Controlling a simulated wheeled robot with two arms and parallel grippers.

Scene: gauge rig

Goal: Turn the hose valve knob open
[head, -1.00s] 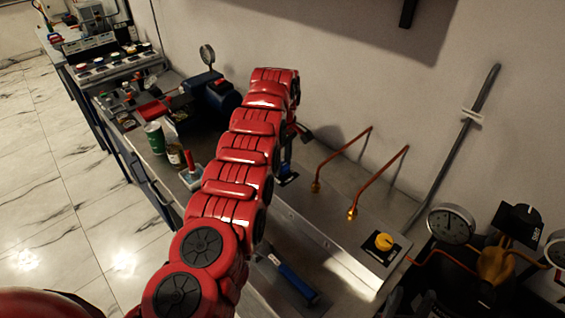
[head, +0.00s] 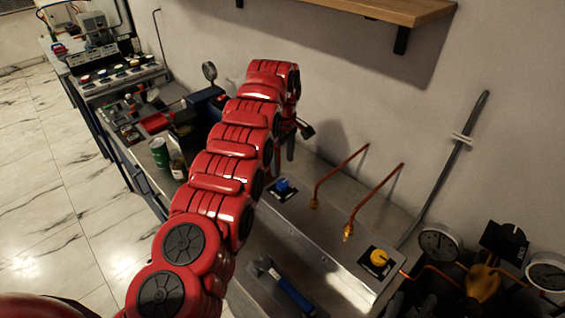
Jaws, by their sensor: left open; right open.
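A blue knob (head: 283,186) on a dark plate sits on the metal panel (head: 318,238), just right of my red arm. A yellow knob (head: 379,258) on a dark plate sits at the panel's right end. I cannot read which one is the hose valve. My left arm reaches from the lower left to the back. My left gripper (head: 297,137) is open at its far end, largely hidden behind the arm, above and apart from the blue knob. My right gripper cannot be made out.
Two copper pipes (head: 340,176) rise from the panel between the knobs. Gauges (head: 438,243) and dark fittings crowd the right. A blue-handled tool (head: 290,293) lies in front. A wooden shelf (head: 390,10) overhangs the wall. Cans and bottles (head: 160,152) stand left of the arm.

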